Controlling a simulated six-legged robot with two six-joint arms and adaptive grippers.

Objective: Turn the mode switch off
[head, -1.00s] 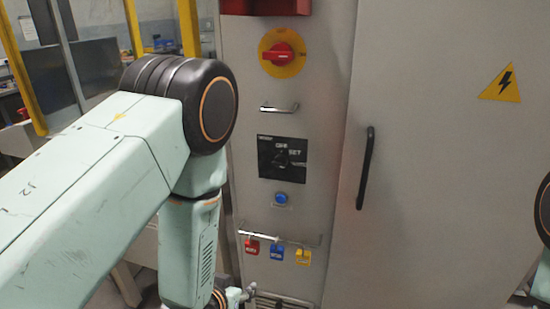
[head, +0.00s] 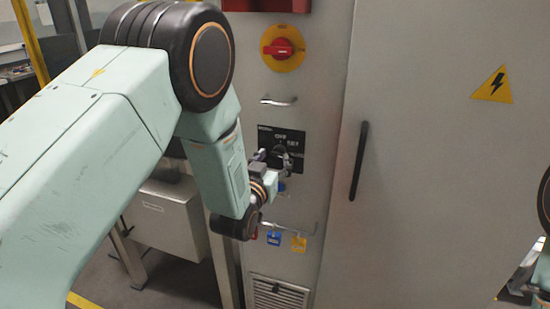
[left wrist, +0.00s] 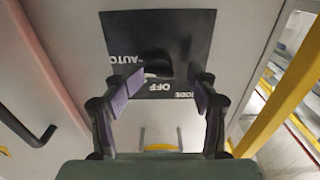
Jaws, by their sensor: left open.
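The mode switch is a black plate (head: 291,139) with white lettering on the grey cabinet front. It also shows in the left wrist view (left wrist: 190,35), upside down, with "AUTO" and "OFF" readable. Its dark knob (left wrist: 152,66) is hard to tell from the plate, so I cannot tell which way it points. My left gripper (head: 270,157) is in front of the plate's lower part. In the left wrist view its two purple-padded fingers (left wrist: 163,88) are spread apart, on either side of the knob area. I cannot tell whether they touch it.
Above the plate are a metal handle (head: 279,101) and a red rotary switch (head: 280,48) on a yellow disc. Below are a rail with a blue tag (head: 274,238) and a yellow tag (head: 299,243), then a vent (head: 278,293). A black door handle (head: 359,160) stands right.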

